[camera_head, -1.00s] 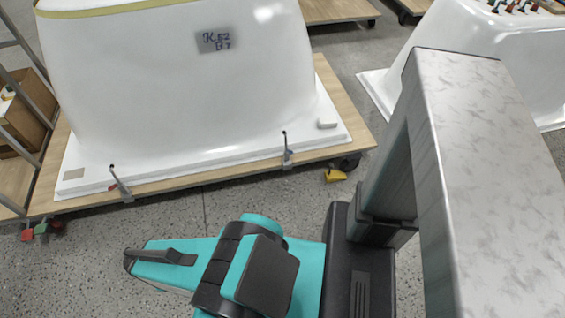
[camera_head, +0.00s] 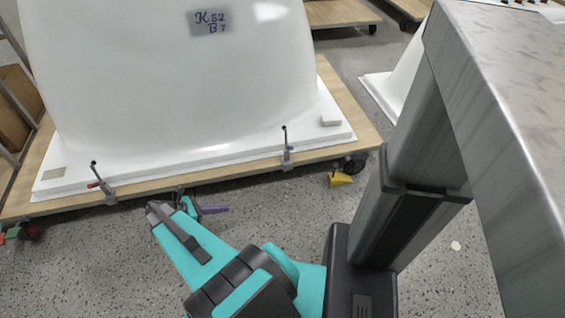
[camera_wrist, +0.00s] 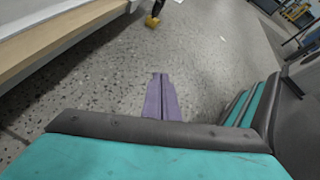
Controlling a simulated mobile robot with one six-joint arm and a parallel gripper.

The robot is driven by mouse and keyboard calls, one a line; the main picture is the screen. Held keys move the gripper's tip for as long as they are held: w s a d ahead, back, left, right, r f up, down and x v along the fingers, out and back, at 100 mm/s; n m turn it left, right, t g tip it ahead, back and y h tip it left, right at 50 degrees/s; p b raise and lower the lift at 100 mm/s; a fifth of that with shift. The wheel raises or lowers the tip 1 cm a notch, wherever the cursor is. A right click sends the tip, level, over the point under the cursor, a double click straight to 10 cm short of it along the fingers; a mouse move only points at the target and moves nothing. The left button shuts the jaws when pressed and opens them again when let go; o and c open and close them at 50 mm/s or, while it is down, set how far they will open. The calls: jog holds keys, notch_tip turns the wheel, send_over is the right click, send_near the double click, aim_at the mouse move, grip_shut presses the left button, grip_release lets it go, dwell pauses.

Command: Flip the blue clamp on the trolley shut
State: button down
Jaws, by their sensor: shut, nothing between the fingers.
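The blue clamp (camera_head: 287,152) sits on the near edge of the wooden trolley (camera_head: 235,164), right of its middle, and its lever stands upright with a dark tip. My gripper (camera_head: 222,209) is in front of and below the trolley's edge, left of the blue clamp and apart from it. Its purple fingers also show in the wrist view (camera_wrist: 160,78), shut with nothing between them, over bare floor. The blue clamp is not clearly seen in the wrist view.
A second clamp with a red part (camera_head: 103,185) stands on the same edge to the left. A white tub shell (camera_head: 180,85) rests on the trolley. A yellow caster part (camera_head: 340,179) is near the right corner. Speckled floor (camera_head: 90,255) lies clear in front.

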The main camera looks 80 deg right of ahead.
jog(key=s+d+n+g+b, duration=0.1)
jog(key=s+d+g+b, duration=0.1)
jog(key=d, duration=0.5)
jog(key=s+d+r+n+g+h+b, duration=0.1)
jog(key=s+d+g+b, duration=0.1)
jog(key=s+d+b, duration=0.3)
jog(key=s+d+n+g+b, duration=0.2)
jog(key=s+d+b, duration=0.2)
jog(key=d, duration=0.5)
jog(key=shift+s+r+b, duration=0.2)
jog(key=shift+b, duration=0.2)
jog(key=shift+s, duration=0.1)
jog(key=s+d+r+b, duration=0.3)
jog(key=s+d+b, duration=0.3)
jog(key=s+d, duration=0.1)
jog(key=shift+s+d, duration=0.15)
jog(key=shift+s, duration=0.45)
